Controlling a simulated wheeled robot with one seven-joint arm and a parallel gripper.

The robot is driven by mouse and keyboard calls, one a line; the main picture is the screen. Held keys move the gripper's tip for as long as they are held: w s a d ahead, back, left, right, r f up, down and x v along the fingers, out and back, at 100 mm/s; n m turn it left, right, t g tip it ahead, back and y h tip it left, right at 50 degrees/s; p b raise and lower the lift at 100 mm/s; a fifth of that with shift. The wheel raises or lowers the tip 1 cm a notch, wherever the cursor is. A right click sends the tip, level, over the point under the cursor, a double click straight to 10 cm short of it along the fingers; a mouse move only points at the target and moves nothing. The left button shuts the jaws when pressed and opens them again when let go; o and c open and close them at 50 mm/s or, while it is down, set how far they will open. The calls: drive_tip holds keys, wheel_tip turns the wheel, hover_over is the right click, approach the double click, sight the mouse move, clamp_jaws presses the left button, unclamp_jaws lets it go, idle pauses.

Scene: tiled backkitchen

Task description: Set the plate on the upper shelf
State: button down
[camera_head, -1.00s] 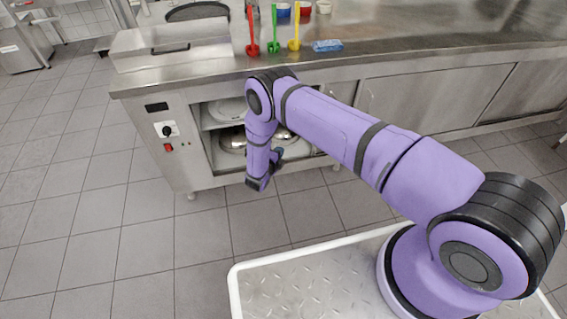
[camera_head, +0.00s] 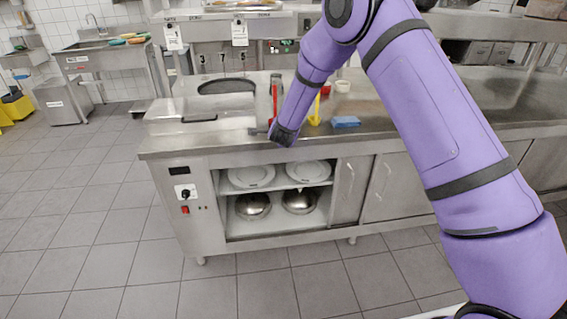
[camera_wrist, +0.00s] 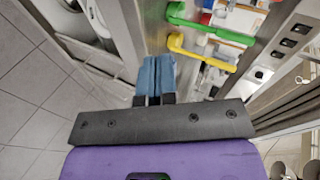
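A white plate (camera_head: 252,176) lies on the left of the upper shelf (camera_head: 282,183) inside the open steel cabinet, and a second white plate (camera_head: 308,171) lies on the right of it. They lie side by side. My gripper (camera_head: 256,131) is at the counter's front edge, above the cabinet opening and partly hidden by my wrist. In the wrist view my gripper (camera_wrist: 156,62) shows two blue-grey fingers close together, with no plate seen between them.
Two steel bowls (camera_head: 253,206) stand on the cabinet's lower shelf. A red utensil (camera_head: 273,103), a yellow utensil (camera_head: 315,108) and a blue sponge (camera_head: 346,122) are on the counter near my wrist. The floor before the cabinet is clear.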

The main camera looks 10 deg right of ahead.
drive_tip(key=s+d+r+n+g+y, duration=0.1)
drive_tip(key=s+r+n+y, duration=0.2)
drive_tip(key=r, duration=0.6)
drive_tip(key=s+d+r+n, duration=0.2)
drive_tip(key=s+r, duration=0.2)
drive_tip(key=r, duration=0.4)
drive_tip(key=s+d+r+n+g+y, duration=0.1)
drive_tip(key=s+d+r+n, duration=0.15)
drive_tip(key=s+r, duration=0.4)
drive_tip(key=s+d+r+n+g, duration=0.1)
drive_tip(key=s+d+r+n, duration=0.15)
drive_tip(key=s+r, duration=0.35)
drive_tip(key=s+d+n+g, duration=0.1)
drive_tip(key=s+d+n, duration=0.1)
drive_tip(key=s, duration=0.9)
drive_tip(key=s+d+n+g+h, duration=0.1)
drive_tip(key=s+d+n, duration=0.2)
drive_tip(key=s, duration=0.8)
drive_tip(key=s+d+n+g+h, duration=0.1)
drive_tip(key=s+d+n, duration=0.1)
drive_tip(key=s, duration=1)
drive_tip(key=shift+d+r+n+g, duration=0.3)
drive_tip(key=shift+d+r+g, duration=0.15)
drive_tip(key=shift+d, duration=0.45)
drive_tip(key=c, duration=1.8)
unclamp_jaws()
drive_tip(key=shift+c, duration=0.2)
